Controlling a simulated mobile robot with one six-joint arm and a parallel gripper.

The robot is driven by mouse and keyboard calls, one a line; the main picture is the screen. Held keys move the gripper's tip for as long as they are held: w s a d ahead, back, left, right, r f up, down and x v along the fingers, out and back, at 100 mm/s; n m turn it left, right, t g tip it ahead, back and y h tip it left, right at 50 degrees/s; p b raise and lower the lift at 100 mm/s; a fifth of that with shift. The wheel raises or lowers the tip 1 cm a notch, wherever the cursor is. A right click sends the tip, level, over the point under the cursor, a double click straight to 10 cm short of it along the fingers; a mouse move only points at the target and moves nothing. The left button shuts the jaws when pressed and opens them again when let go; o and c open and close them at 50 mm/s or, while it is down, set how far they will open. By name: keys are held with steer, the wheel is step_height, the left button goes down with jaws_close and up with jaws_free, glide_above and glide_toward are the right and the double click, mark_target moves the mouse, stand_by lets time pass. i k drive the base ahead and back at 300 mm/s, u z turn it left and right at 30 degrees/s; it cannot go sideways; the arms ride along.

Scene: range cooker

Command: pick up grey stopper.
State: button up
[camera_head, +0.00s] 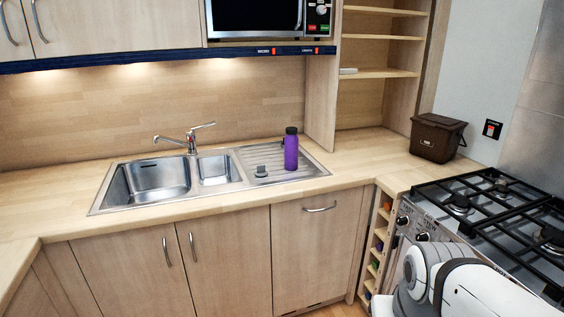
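A small grey stopper (261,171) sits on the ribbed drainboard of the steel sink, to the left of a purple bottle (291,152) with a dark cap. A small gap shows between the stopper and the bottle. White and grey links of my arm show at the lower right, in front of the cooker. My gripper is not in view.
The sink (152,183) has a large bowl, a small bowl and a tap (190,138) behind them. A brown bin (437,137) stands on the right counter beside the gas hob (467,211). A microwave (268,18) and cupboards hang above. Counter left of the sink is clear.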

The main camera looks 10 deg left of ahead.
mark_target(261, 172)
steer(key=u, duration=0.4)
steer(key=i, duration=2.2)
steer(key=u, duration=0.45)
